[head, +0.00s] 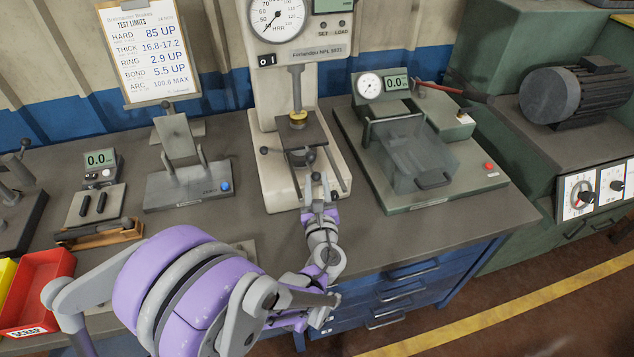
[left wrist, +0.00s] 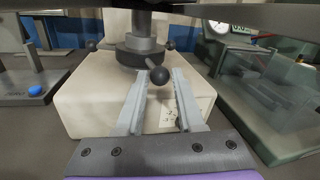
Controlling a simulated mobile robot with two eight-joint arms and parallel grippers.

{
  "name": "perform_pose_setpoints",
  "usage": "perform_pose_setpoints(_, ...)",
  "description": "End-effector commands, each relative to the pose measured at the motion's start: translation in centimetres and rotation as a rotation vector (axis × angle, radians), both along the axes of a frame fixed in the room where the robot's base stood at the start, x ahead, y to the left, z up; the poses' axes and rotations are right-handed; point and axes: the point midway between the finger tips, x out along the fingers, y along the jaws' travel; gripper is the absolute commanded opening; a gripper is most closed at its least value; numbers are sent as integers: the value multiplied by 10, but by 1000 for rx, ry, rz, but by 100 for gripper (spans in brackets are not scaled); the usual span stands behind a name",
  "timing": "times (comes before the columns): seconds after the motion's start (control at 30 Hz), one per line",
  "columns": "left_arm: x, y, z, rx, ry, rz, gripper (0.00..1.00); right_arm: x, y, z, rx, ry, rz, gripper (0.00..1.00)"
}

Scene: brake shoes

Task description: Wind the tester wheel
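The cream hardness tester (head: 275,90) stands at the back middle of the bench. Its wheel (head: 301,158) is a dark hub with ball-ended spokes under the small test table; the hub also shows in the left wrist view (left wrist: 139,54). One black ball knob (left wrist: 160,75) points toward my left gripper. My left gripper (head: 318,186) is in front of the wheel, and its two grey fingers (left wrist: 160,84) are apart. The knob appears between or just beyond the fingertips; I cannot tell contact. A yellow-banded piece (head: 297,119) is above the test table. My right gripper is not in view.
A green tester with a clear cover (head: 412,155) stands to the right. A grey fixture with a blue button (head: 187,185) stands to the left. A red scrap bin (head: 38,292) is at the left front. Bench between the fixtures is narrow.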

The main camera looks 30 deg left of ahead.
Motion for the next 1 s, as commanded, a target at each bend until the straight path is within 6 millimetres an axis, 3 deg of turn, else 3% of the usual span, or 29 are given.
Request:
perform_pose_setpoints(0.03, 0, 0, 0, 0, 0, 0, 48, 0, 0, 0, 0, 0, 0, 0)
perform_pose_setpoints(0.1, 0, 0, 0, 0, 0, 0, 61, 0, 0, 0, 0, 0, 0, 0)
perform_pose_setpoints(0.47, -3, -3, 0, 0, 0, 0, 61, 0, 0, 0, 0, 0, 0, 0)
perform_pose_setpoints(1.0, -74, -61, 0, 0, 0, -3, 61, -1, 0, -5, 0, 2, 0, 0)
